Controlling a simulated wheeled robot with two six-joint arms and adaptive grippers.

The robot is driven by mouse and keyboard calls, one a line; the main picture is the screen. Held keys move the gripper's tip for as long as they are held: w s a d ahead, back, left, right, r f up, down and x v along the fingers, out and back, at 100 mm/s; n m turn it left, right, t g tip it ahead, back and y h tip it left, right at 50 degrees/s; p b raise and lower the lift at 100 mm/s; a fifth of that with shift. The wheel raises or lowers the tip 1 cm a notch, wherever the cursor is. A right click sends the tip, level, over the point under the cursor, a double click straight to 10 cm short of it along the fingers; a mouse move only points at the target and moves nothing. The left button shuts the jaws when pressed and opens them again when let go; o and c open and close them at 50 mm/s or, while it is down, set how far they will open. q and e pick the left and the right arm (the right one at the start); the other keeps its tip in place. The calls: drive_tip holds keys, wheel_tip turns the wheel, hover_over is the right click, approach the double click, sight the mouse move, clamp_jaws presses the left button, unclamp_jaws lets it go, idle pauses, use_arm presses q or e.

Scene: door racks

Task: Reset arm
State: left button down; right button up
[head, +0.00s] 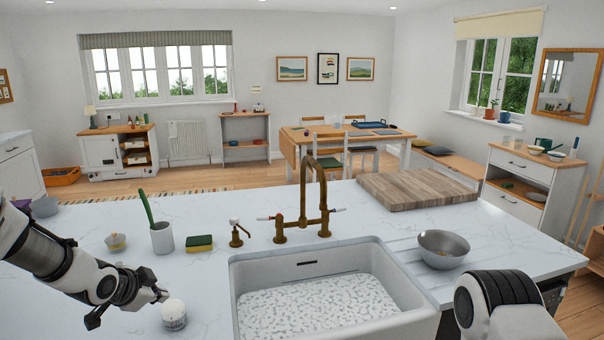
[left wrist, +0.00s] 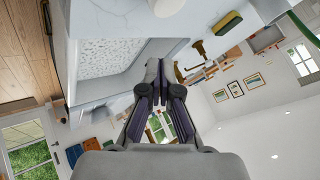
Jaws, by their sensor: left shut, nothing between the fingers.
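My left gripper (head: 160,294) is over the counter left of the sink, low and close to a small white round jar or timer (head: 174,315). I cannot tell whether they touch. In the left wrist view my left gripper (left wrist: 160,68) has its fingers together with nothing between them. My right arm (head: 500,305) shows only as a white and black link at the lower right; its gripper is out of view.
The white sink (head: 400,318) lies right of my left gripper, behind it a brass tap (head: 302,225). A sponge (head: 199,243), a cup with a green brush (head: 162,238), a metal bowl (head: 444,248) and a wooden board (head: 418,188) stand on the marble counter (head: 375,220).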

use_arm(q)
drive_tip(key=shift+n+g, duration=0.7)
drive_tip(key=d+f, duration=0.1)
drive_tip(key=f, duration=0.2)
drive_tip(key=s+f, duration=0.1)
drive_tip(key=f, duration=0.1)
drive_tip(key=d+f, duration=0.1)
drive_tip(key=f, duration=0.2)
drive_tip(key=shift+s+d+f, duration=0.3)
drive_tip(key=shift+d, duration=0.05)
drive_tip(key=s+d+f+n+g+b, duration=0.1)
drive_tip(key=s+d+f+n+g, duration=0.25)
drive_tip(key=s+f, duration=1.05)
drive_tip(key=s+f+n+g, duration=0.2)
drive_tip(key=s+f, duration=0.2)
drive_tip(key=s, duration=0.7)
drive_tip(key=s+f+n+g+y, duration=0.1)
drive_tip(key=s+f+n, duration=0.2)
drive_tip(key=s, duration=0.8)
wheel_tip(320, 180, down, 2)
drive_tip(key=shift+f+n+g+y+b, duration=0.25)
drive_tip(key=shift+n+g+y+b, duration=0.05)
drive_tip(key=shift+n+g+b, duration=0.1)
use_arm(e)
drive_tip(key=shift+w+f, duration=0.2)
drive_tip(key=shift+f, duration=0.4)
drive_tip(key=shift+w+f, duration=0.2)
drive_tip(key=shift+f, duration=0.35)
